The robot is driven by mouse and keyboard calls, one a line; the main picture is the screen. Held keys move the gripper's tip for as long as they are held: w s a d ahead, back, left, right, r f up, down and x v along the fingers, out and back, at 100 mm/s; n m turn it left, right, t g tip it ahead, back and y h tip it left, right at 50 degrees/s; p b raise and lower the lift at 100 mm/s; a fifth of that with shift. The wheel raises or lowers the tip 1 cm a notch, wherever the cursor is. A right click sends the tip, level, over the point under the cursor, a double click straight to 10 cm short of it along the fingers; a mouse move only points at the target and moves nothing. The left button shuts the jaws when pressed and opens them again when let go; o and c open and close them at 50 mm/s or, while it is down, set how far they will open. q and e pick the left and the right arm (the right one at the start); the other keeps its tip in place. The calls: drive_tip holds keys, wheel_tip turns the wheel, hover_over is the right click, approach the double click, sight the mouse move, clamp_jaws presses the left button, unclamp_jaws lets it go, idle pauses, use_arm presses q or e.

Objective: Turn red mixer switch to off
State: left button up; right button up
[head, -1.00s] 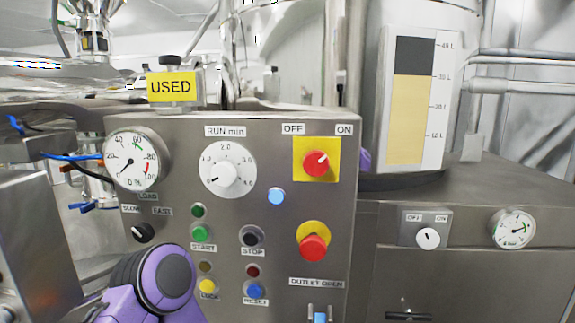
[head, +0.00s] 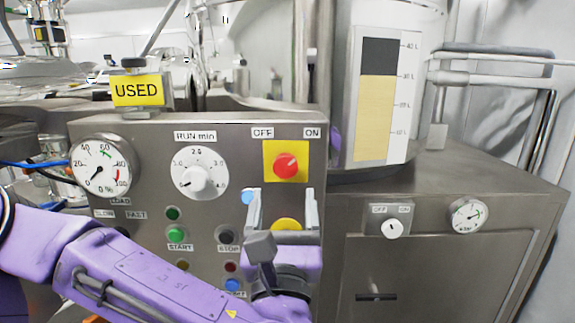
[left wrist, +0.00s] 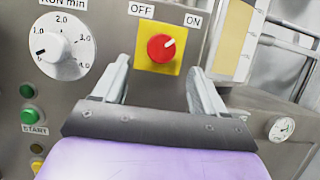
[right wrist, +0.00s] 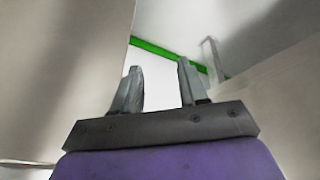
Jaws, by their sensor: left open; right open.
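The red mixer switch (head: 286,167) is a round red knob on a yellow square plate, high on the right of the steel control panel. Labels OFF and ON stand above it; its white mark points up and right, toward ON. It also shows in the left wrist view (left wrist: 161,47), beyond my fingers. My left gripper (head: 282,195) is open and empty, just below the switch, fingers pointing up toward it, apart from it. The left fingers also show in the left wrist view (left wrist: 157,80). My right gripper (right wrist: 160,85) is open and empty in the right wrist view, away from the panel.
On the panel are a RUN min dial (head: 198,172), a round gauge (head: 101,165) and several small buttons. My left gripper partly covers a second yellow-ringed control (head: 287,224). A smaller OFF/ON switch (head: 391,229) and a gauge (head: 468,215) sit to the right.

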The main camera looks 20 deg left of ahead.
sight(286, 172)
use_arm(q)
drive_tip(key=p+x, duration=0.2)
drive_tip(key=x, duration=0.4)
drive_tip(key=shift+w+p, duration=0.1)
drive_tip(key=shift+p, duration=0.3)
use_arm(e)
wheel_tip(286, 172, up, 4)
drive_tip(key=shift+f, duration=0.1)
use_arm(q)
drive_tip(key=shift+w+f, duration=0.1)
